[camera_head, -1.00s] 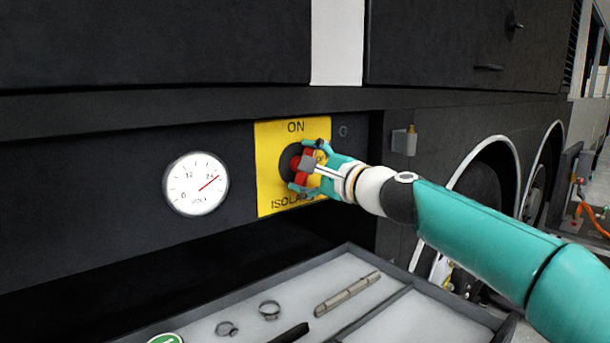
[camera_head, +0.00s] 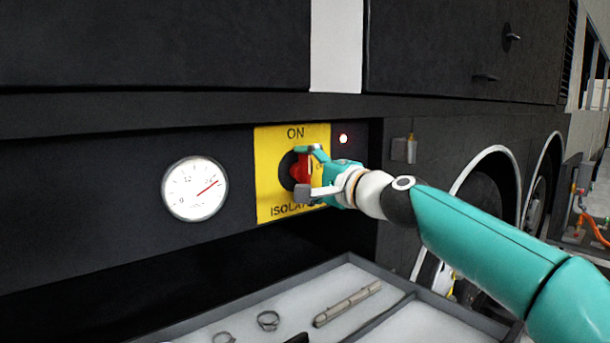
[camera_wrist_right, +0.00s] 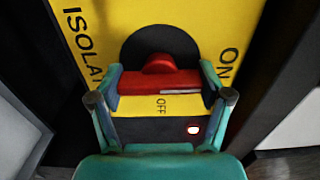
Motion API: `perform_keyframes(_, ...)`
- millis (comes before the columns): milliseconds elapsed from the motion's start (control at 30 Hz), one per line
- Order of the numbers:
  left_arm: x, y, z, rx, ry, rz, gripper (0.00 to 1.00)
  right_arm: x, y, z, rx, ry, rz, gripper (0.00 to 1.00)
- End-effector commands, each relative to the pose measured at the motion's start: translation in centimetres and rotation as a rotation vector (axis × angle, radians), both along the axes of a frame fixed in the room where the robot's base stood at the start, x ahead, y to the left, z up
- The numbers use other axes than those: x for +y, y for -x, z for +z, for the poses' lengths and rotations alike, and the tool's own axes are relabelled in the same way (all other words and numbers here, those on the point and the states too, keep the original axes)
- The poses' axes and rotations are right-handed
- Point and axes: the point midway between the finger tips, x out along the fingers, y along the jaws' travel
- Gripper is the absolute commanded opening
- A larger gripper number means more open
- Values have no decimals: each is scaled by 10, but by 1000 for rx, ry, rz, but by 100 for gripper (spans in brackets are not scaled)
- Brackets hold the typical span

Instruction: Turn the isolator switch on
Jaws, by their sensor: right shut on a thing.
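The isolator switch is a red handle (camera_head: 301,168) on a round black base, on a yellow plate (camera_head: 267,150) marked ON at the top. In the right wrist view the red handle (camera_wrist_right: 160,82) lies between the two fingers, in line with the ON mark, with OFF beside it. My right gripper (camera_head: 304,172) is shut on the handle, one finger above and one below it in the head view. My left gripper is not in view.
A round white volt gauge (camera_head: 195,188) sits left of the plate, its needle pointing up and right. Below is a grey tray (camera_head: 385,268) with clamps (camera_head: 268,320) and a metal rod (camera_head: 347,304). A small box (camera_head: 404,149) sticks out at the right.

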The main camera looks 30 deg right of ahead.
Motion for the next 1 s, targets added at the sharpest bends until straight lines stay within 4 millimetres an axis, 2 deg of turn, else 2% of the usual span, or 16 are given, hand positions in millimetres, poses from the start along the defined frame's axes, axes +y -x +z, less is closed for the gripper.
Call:
perform_keyframes(33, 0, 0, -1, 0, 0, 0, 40, 4, -2, -8, 16, 6, 12, 43)
perform_keyframes(133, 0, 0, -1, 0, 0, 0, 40, 4, -2, -8, 16, 6, 12, 43)
perform_keyframes(167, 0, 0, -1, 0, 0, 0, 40, 4, -2, -8, 16, 6, 12, 79)
perform_keyframes(300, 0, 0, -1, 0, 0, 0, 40, 3, -2, -7, 14, 4, 11, 100)
perform_keyframes(733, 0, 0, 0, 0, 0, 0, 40, 0, 5, -2, 5, 0, 4, 100)
perform_keyframes(867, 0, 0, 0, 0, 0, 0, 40, -1, 21, -1, 4, 0, 3, 100)
perform_keyframes(1000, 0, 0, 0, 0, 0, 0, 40, -4, 47, -2, 5, 1, 2, 100)
